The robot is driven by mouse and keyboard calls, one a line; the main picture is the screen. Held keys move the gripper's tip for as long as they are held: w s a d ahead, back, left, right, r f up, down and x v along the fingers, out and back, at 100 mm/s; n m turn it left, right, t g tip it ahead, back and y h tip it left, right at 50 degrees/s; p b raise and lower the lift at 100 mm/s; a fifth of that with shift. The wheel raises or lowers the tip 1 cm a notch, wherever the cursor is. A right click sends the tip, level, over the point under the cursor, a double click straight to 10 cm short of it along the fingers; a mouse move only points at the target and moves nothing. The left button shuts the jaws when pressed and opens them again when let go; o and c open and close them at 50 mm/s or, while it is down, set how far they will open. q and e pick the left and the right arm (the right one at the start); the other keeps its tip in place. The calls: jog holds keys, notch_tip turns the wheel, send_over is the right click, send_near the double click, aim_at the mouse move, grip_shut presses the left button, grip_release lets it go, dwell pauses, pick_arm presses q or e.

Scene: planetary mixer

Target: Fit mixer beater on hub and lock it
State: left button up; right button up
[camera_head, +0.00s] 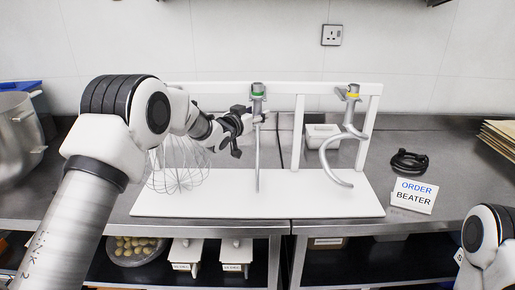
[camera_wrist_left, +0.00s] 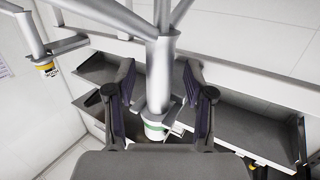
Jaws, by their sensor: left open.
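The beater (camera_head: 257,150) hangs edge-on in the middle of a white rack (camera_head: 190,205), with a green band on its shaft top. My left gripper (camera_head: 246,122) is just left of its upper shaft. In the left wrist view, the grey beater shaft (camera_wrist_left: 159,75) with its green band stands between the two open fingers (camera_wrist_left: 157,105), with gaps visible on both sides. An order card (camera_head: 413,194) reads "ORDER BEATER". The mixer hub and lock are not in view. Of my right arm only a part shows at lower right; its gripper is out of frame.
A wire whisk (camera_head: 178,172) hangs left of the beater, partly behind my left arm. A yellow-banded dough hook (camera_head: 335,165) hangs at the right. A steel bowl (camera_head: 14,140) stands at far left. A black cable coil (camera_head: 409,162) and white bin (camera_head: 322,131) are on the counter.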

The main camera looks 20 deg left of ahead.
aim_at(258, 94)
pick_arm(q)
grip_shut()
jog(key=shift+r, duration=0.2)
jog(key=shift+r, duration=0.1)
jog(key=shift+w+r+p, duration=0.1)
jog(key=shift+r+p, duration=0.65)
jog(key=shift+r, duration=0.1)
jog(key=shift+r, duration=0.15)
